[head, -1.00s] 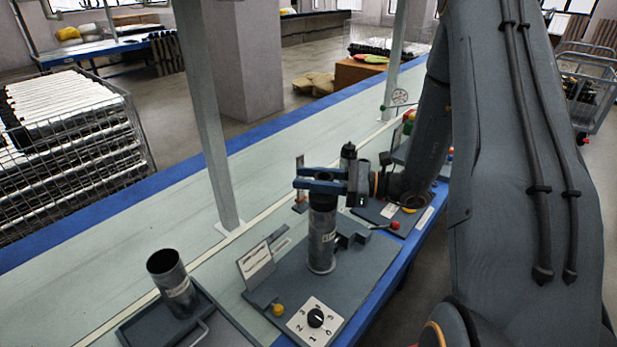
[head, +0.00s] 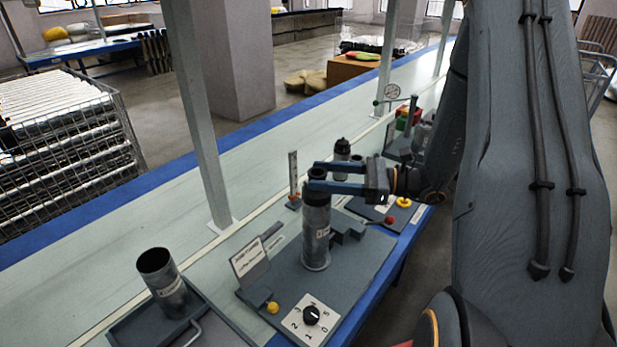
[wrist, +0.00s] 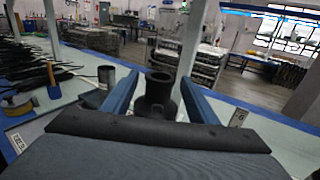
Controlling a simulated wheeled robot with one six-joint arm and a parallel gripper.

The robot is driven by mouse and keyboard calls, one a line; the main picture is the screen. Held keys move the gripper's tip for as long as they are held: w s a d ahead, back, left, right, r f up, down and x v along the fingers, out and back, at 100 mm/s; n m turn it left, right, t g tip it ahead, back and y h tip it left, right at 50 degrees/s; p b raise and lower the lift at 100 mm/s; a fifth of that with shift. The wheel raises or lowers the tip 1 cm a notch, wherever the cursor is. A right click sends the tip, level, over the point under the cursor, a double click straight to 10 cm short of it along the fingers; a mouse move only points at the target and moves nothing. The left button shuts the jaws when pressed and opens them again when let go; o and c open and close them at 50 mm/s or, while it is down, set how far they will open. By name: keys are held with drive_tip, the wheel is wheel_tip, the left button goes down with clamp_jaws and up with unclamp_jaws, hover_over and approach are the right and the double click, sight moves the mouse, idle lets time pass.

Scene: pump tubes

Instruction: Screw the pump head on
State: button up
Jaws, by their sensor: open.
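A grey metal pump tube (head: 317,238) stands upright on the dark fixture plate in the head view. The dark pump head (head: 318,174) sits at its top, partly hidden by my fingers. In the wrist view the pump head (wrist: 159,92) shows a round open top and a wider lower part, between the two blue fingers. My gripper (head: 314,177) is open, with one finger on each side of the pump head. A gap shows beside the head in the wrist view. Its seating on the tube is hidden, so I cannot tell how far it is threaded.
A second, open tube (head: 163,282) leans in a dark tray (head: 128,330) at left. A numbered dial (head: 311,315), a sign (head: 249,258) and a red-knobbed lever (head: 389,220) surround the tube. A dark bottle-like part (head: 342,149) stands behind. A post (head: 204,120) rises left.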

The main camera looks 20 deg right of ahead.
drive_tip(key=shift+v, duration=1.1)
drive_tip(key=shift+r, duration=0.15)
